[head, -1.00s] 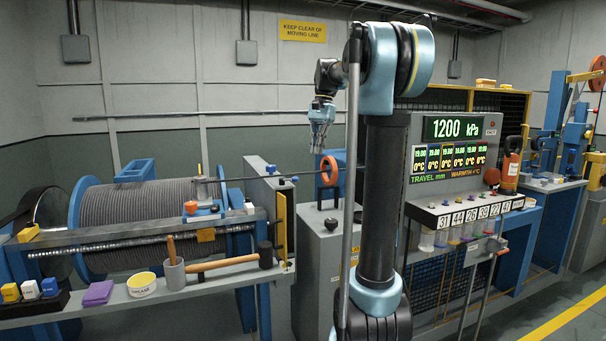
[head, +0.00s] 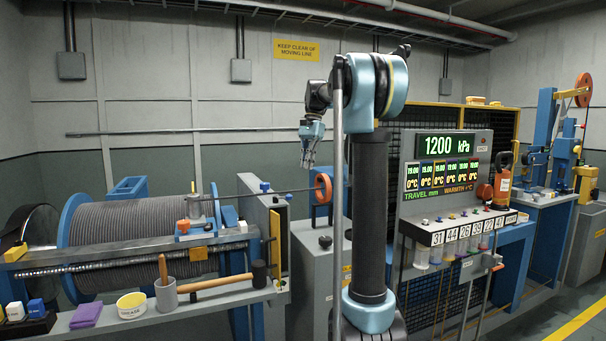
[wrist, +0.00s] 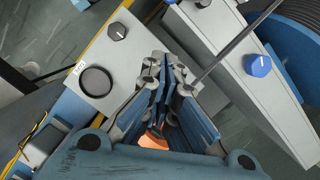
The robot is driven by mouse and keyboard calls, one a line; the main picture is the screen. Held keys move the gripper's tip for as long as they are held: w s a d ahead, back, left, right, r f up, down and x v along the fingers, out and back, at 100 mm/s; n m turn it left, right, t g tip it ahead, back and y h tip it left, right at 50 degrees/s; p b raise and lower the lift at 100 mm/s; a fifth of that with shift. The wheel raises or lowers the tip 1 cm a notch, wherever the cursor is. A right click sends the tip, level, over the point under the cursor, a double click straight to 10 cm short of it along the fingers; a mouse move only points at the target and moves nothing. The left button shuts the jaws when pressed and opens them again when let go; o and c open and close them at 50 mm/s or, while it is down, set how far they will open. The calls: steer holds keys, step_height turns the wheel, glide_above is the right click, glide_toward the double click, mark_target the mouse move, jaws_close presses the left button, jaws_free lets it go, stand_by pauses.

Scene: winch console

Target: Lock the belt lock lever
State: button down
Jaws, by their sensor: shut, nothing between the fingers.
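No part is labelled as the belt lock lever in view, and I cannot tell for certain which one it is. A small brownish handle (head: 268,248) stands by the yellow-edged plate at the right end of the winch frame. My gripper (head: 308,158) hangs from my raised arm, pointing down, apart from everything, left of the orange wheel (head: 323,187). In the wrist view my gripper (wrist: 164,75) is shut and empty. Part of an orange thing (wrist: 152,141) shows behind its fingers, and a grey box top with a dark knob (wrist: 117,32) lies beyond.
The cable drum (head: 130,235) and a shelf with a mallet (head: 259,272), grease tub (head: 132,304) and purple cloth (head: 86,314) are at left. A line runs to the orange wheel. The gauge console (head: 447,190) is right of my arm. Open floor lies at far right.

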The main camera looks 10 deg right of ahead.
steer(key=s+a+f, duration=0.4)
steer(key=f, duration=0.4)
steer(key=shift+s+f, duration=0.25)
steer(key=shift+f, duration=0.15)
steer(key=shift+a, duration=0.1)
steer(key=shift+s, duration=0.15)
